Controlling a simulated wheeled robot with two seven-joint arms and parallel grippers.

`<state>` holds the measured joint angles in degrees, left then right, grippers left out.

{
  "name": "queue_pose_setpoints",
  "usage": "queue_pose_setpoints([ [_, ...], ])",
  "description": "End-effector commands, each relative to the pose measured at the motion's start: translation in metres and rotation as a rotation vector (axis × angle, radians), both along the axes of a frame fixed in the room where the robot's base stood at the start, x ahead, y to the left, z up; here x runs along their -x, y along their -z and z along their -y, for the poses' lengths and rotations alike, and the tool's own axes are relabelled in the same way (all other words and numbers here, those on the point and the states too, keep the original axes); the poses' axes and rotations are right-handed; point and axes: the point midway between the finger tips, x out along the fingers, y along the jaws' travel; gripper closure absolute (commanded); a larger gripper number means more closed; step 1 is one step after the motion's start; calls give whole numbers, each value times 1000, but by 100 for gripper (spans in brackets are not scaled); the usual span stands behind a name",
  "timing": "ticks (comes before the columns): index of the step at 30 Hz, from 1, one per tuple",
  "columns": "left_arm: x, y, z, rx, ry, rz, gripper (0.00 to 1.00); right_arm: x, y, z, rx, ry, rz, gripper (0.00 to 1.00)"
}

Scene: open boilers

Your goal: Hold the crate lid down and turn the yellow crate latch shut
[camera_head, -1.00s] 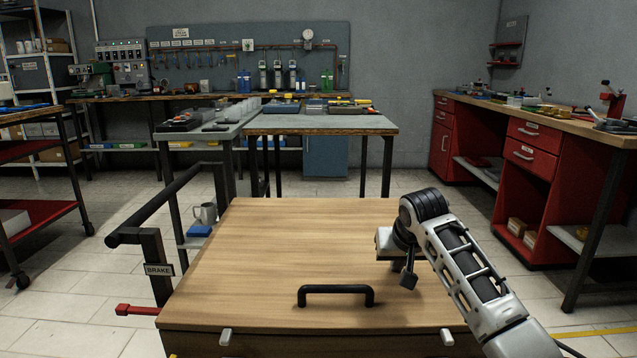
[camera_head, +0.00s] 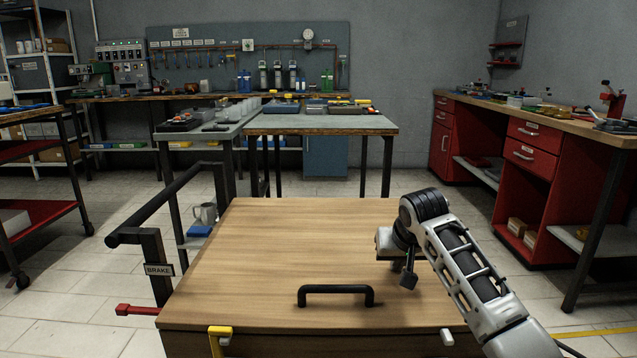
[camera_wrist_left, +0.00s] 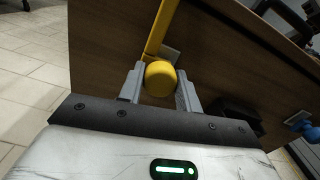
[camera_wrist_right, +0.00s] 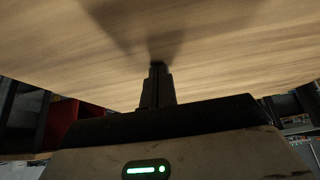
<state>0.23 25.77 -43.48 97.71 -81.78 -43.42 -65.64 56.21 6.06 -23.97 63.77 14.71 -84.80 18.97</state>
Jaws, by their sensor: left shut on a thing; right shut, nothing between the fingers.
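The wooden crate lid (camera_head: 280,250) lies flat and closed, with a black handle (camera_head: 336,290) near its front edge. My right gripper (camera_head: 408,280) is shut and empty, its fingertips at the lid's top; the right wrist view shows the closed fingers (camera_wrist_right: 157,70) against the wood, with contact hard to judge. The yellow crate latch (camera_head: 219,331) stands upright at the front left, its top end at the lid edge by a pale catch. In the left wrist view my left gripper (camera_wrist_left: 160,71) is shut on the latch's round yellow knob (camera_wrist_left: 159,82). The left arm is outside the head view.
A second pale catch (camera_head: 447,337) sits at the lid's front right. A blue knob (camera_wrist_left: 301,126) shows on the crate front. A dark rail with a brake sign (camera_head: 159,269) and a red lever (camera_head: 136,310) stand left of the crate. Benches stand farther back.

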Motion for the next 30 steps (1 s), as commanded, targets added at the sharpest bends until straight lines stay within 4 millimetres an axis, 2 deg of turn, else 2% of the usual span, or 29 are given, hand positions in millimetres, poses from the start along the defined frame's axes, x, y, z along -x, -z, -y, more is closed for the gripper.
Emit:
queue_pose_setpoints([
  [1, -1, -1, 0, -1, -2, 4, 61, 1, 3, 1, 2, 1, -5, 100],
  [3, -1, -1, 0, 0, -1, 3, 44, 1, 3, 1, 2, 1, -5, 100],
  [13, 2, 0, 0, 2, 0, 0, 44, 1, 3, 1, 2, 1, -5, 100],
  [30, 48, 0, 0, 3, 0, -1, 44, 1, 3, 1, 2, 1, -6, 100],
])
